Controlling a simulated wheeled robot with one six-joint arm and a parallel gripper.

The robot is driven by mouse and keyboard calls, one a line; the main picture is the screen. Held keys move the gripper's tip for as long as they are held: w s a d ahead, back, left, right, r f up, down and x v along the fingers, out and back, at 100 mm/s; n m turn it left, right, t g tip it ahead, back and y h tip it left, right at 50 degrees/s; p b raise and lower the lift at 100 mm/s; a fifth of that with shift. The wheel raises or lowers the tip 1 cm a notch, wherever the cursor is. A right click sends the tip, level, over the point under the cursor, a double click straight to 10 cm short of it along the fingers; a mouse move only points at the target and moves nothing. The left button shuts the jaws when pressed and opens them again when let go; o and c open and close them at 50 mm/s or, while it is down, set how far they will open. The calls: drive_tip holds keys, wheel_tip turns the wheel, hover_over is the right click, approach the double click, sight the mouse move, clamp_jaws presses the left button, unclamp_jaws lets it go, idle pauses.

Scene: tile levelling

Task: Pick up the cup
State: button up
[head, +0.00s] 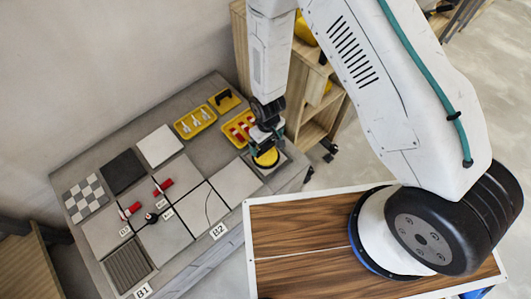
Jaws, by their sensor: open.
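A round yellow thing with a dark rim, which looks like the cup (266,158), sits on a grey tile at the right end of the grey work table. My gripper (264,143) points down right above it and partly covers it. The gripper is open. The fingertips are small and dark here, so I cannot tell whether they touch the cup or are around its top.
Yellow trays (194,122) with small parts stand at the back of the grey table (192,87). Another yellow tray (233,130) is just left of my gripper. Several tiles, red-handled tools (163,186) and labels lie to the left. A wooden shelf (313,95) stands behind.

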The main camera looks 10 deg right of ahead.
sight(266, 150)
wheel_tip(266, 150, down, 7)
drive_tip(key=shift+a+r, duration=0.15)
drive_tip(key=c, duration=0.8)
drive_tip(key=shift+r, duration=0.15)
drive_tip(key=shift+r, duration=0.5)
drive_tip(key=shift+s+r, duration=0.3)
drive_tip(key=shift+r, duration=0.35)
drive_tip(key=shift+s+r, duration=0.25)
drive_tip(key=shift+r, duration=0.35)
drive_tip(key=s+d+r, duration=0.1)
drive_tip(key=s+d, duration=0.4)
drive_tip(key=s, duration=0.9)
drive_tip(key=shift+d+r, duration=0.15)
drive_tip(key=shift+d, duration=0.05)
